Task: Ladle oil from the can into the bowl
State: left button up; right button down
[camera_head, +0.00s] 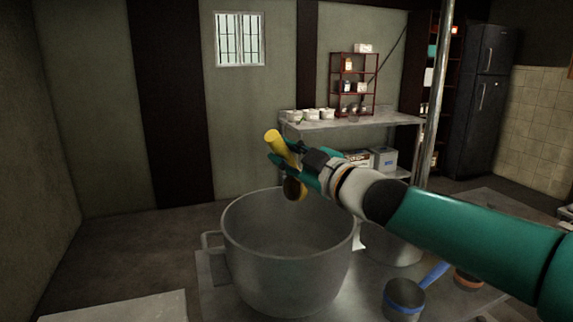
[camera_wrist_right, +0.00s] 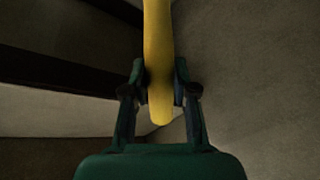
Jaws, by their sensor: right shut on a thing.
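My right gripper (camera_head: 299,165) is shut on the yellow handle of the ladle (camera_head: 275,140), above the far rim of a large grey metal pot (camera_head: 285,275). The handle's top leans left. A dark brownish rounded end (camera_head: 293,189) shows below the fingers, seemingly the ladle's cup, clear of the pot's floor. In the right wrist view the yellow handle (camera_wrist_right: 158,60) stands between the two fingers of the right gripper (camera_wrist_right: 160,85). The pot looks empty inside. No oil shows, and I cannot tell which vessel is the can or the bowl. My left gripper is out of view.
A second metal pot (camera_head: 390,246) stands right of the large pot, partly hidden by my right arm. A blue-handled pan (camera_head: 405,300) and a small orange-rimmed dish (camera_head: 467,281) are at the front right. A metal post (camera_head: 438,90) rises behind. Shelves (camera_head: 350,122) stand farther back.

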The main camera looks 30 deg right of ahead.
jog(key=a+f+n+b, duration=0.4)
jog(key=n+b, duration=0.2)
jog(key=b, duration=0.2)
jog(key=shift+s+a+f+y, duration=0.25)
jog(key=shift+s+f+y, duration=0.05)
jog(key=shift+f+y, duration=0.1)
dwell(0.9)
